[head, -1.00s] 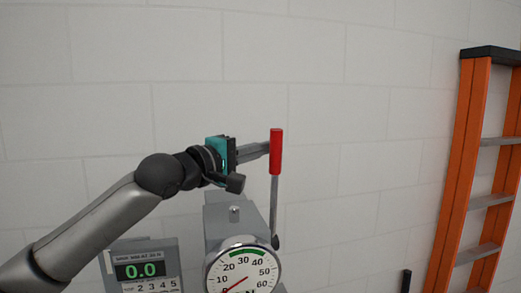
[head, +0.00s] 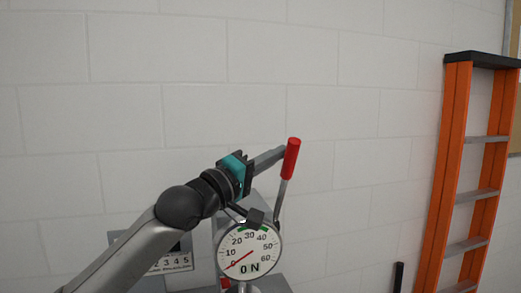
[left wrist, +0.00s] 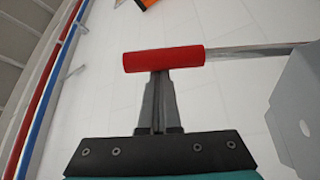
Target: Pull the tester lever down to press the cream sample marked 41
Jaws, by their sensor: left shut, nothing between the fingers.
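The tester lever has a red grip (head: 291,158) on a grey rod (head: 281,198) and leans to the right, its grip high above the tester's round dial (head: 248,248). The dial reads 0 N with its needle at the low end. My left gripper (head: 282,152) is shut and empty, its fingertips against the left side of the red grip, not around it. In the left wrist view, the closed fingers (left wrist: 159,78) meet the middle of the red grip (left wrist: 164,59). The cream sample is not in view. My right gripper is not in view.
A control box (head: 172,263) with numbered keys stands left of the dial, partly hidden by my left arm. An orange ladder (head: 455,170) leans at the right. A pale block wall (head: 150,90) is behind. The space right of the lever is free.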

